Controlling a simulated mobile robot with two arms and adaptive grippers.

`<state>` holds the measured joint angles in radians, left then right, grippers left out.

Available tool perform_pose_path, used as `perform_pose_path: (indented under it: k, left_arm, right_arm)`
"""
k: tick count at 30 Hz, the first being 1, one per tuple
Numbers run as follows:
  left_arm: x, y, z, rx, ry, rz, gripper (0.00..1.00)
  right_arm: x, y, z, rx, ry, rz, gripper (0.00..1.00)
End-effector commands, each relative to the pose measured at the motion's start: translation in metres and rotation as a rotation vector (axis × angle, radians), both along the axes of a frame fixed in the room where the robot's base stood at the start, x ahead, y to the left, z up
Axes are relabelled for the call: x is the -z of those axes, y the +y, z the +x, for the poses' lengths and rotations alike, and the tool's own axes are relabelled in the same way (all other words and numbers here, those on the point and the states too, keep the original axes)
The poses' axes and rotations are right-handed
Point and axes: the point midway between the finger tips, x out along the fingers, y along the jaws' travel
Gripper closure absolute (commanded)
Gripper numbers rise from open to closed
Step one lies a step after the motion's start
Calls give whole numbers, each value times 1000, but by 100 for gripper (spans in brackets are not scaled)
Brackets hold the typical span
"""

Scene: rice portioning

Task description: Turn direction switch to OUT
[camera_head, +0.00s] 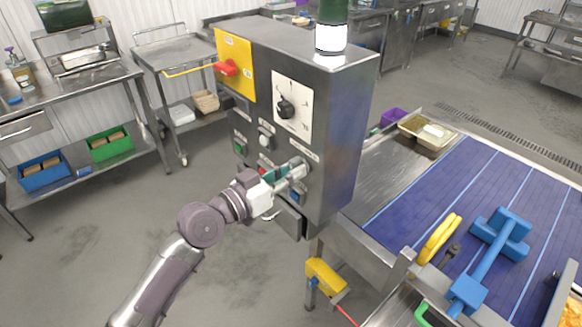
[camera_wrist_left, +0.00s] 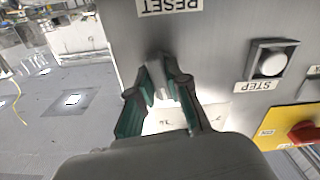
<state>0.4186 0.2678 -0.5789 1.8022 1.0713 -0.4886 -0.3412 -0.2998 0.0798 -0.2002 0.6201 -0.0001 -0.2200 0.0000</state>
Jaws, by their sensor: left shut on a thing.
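The control box (camera_head: 335,150) is a grey metal cabinet standing beside the conveyor. My left gripper (camera_head: 292,172) reaches its front panel from the lower left. In the left wrist view my gripper's green-padded fingers (camera_wrist_left: 168,88) are closed around a small grey switch knob (camera_wrist_left: 158,64), mostly hidden between the fingertips. A pale label plate (camera_wrist_left: 165,118) lies behind the fingers; its lettering cannot be read, so the switch's setting cannot be told. My right gripper is in neither view.
A black dial (camera_head: 286,107) on a white plate and a red switch (camera_head: 226,68) on a yellow plate sit higher on the panel. A STEP button (camera_wrist_left: 271,63) is near my fingers. The blue conveyor belt (camera_head: 462,188) runs at right. Open floor lies at left.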

Motion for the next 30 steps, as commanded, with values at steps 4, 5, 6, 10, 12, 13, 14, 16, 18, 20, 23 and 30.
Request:
perform_pose_path:
  k: [4, 5, 6, 10, 12, 13, 14, 16, 18, 20, 23, 30]
  left_arm:
    - [1, 0, 0, 0, 33, -23, 100]
    - [1, 0, 0, 0, 34, -23, 100]
    - [1, 0, 0, 0, 34, -23, 100]
    - [1, 0, 0, 0, 33, -23, 100]
    - [0, 0, 0, 0, 43, -30, 100]
    - [0, 0, 0, 0, 55, -39, 100]
    - [-1, 0, 0, 0, 70, -48, 100]
    - [-1, 0, 0, -1, 116, -82, 100]
    - [-1, 0, 0, -1, 166, -118, 100]
    - [-1, 0, 0, -1, 204, -145, 100]
    - [0, 0, 0, -1, 246, -176, 100]
    - [1, 0, 0, 0, 259, -186, 100]
  right_arm:
    - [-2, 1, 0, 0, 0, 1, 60]
    - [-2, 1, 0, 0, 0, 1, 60]
    - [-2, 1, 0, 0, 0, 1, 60]
    - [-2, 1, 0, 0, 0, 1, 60]
    - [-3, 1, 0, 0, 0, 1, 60]
    - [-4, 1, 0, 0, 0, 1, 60]
    - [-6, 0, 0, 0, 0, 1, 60]
    - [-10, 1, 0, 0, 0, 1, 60]
    - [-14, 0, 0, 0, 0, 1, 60]
    - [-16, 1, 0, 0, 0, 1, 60]
    - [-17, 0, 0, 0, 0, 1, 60]
    - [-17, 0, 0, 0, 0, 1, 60]
